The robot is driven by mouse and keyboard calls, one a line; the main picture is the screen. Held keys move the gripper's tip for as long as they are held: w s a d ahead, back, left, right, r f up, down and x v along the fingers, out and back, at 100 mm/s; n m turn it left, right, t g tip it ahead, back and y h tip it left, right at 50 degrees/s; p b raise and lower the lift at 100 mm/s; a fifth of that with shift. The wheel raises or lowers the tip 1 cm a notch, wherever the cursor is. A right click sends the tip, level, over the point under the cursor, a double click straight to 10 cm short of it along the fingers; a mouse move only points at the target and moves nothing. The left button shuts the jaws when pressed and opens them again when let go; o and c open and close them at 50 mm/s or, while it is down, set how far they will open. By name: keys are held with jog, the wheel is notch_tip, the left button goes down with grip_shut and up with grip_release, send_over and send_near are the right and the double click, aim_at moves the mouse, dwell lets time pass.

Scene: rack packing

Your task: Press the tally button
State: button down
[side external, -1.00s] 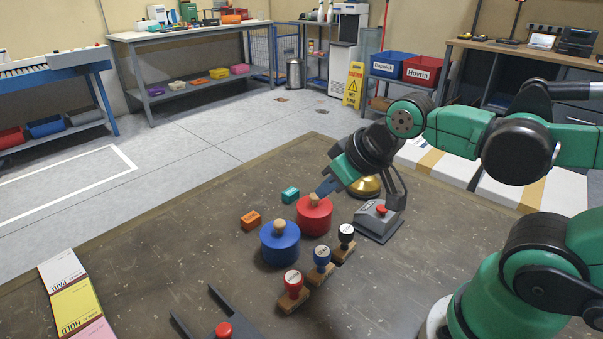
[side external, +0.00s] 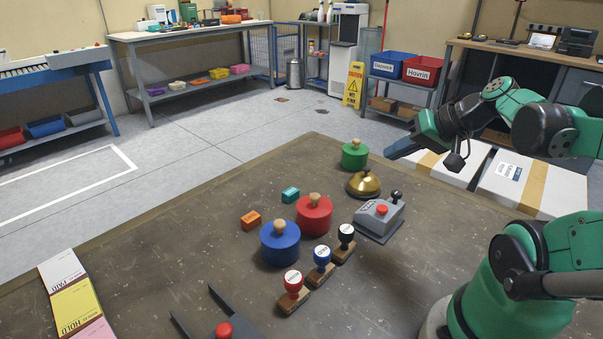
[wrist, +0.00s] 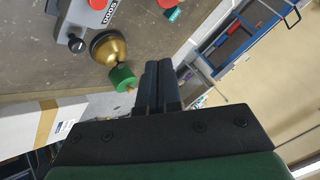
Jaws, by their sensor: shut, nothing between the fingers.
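A grey counter box (side external: 379,219) with a red button (side external: 382,210) and a black-knobbed lever (side external: 396,196) stands on the brown table. In the wrist view the counter box (wrist: 88,15) is at the top left, its red button (wrist: 98,4) is cut by the upper edge, and its display digits are too small to read surely. My gripper (side external: 391,153) is shut and empty, raised beyond the box near the table's far right edge. Its fingers (wrist: 157,78) are together in the wrist view. Nothing touches the button.
A brass bell (side external: 363,184) and a green lidded pot (side external: 355,155) stand behind the box. Red (side external: 314,216) and blue (side external: 279,243) pots and several stamps (side external: 322,263) stand to its left. White cartons (side external: 512,180) lie beyond the table.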

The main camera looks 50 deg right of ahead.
aim_at(386, 210)
dwell(0.3)
jog(key=shift+f, duration=4.4)
jog(key=shift+r, duration=2.5)
jog(key=w+a+r+n+g+h, duration=0.1)
jog(key=w+a+n, duration=0.3)
jog(key=a, duration=0.9)
jog(key=n+g, duration=0.1)
jog(key=n, duration=0.2)
jog(key=shift+r+n, duration=0.35)
jog(key=shift+n, duration=0.05)
